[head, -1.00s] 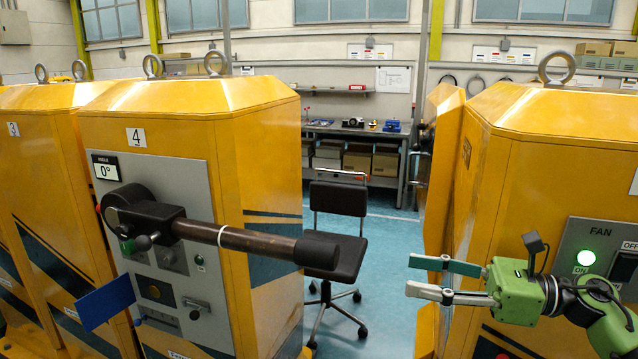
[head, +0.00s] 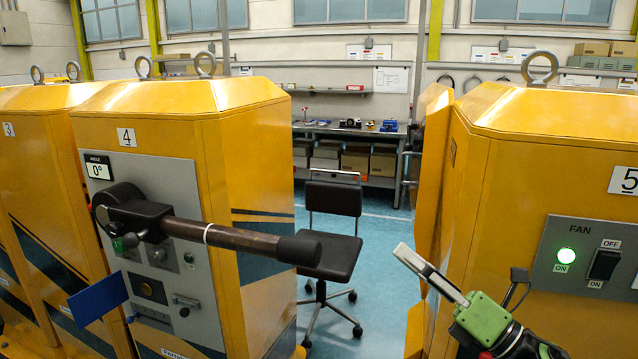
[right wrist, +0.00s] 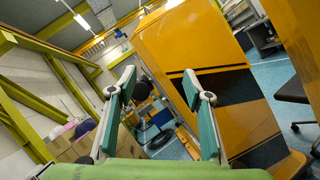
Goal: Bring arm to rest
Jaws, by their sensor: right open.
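The gate mechanism's long dark arm (head: 231,237) extends to the right from a black hub on yellow cabinet 4, nearly level with its tip a little lower. The display (head: 98,170) beside the hub reads 0°. My right gripper (head: 411,258), green with pale fingers, is at the lower right of the head view, to the right of the arm's tip and clear of it. In the right wrist view its two teal-padded fingers (right wrist: 160,105) stand apart with nothing between them. My left gripper is not in view.
Yellow cabinet 5 (head: 510,130) stands on the right, with a FAN panel (head: 590,265) whose green light is lit. An office chair (head: 332,240) stands in the gap between the cabinets. A workbench (head: 350,130) is at the back.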

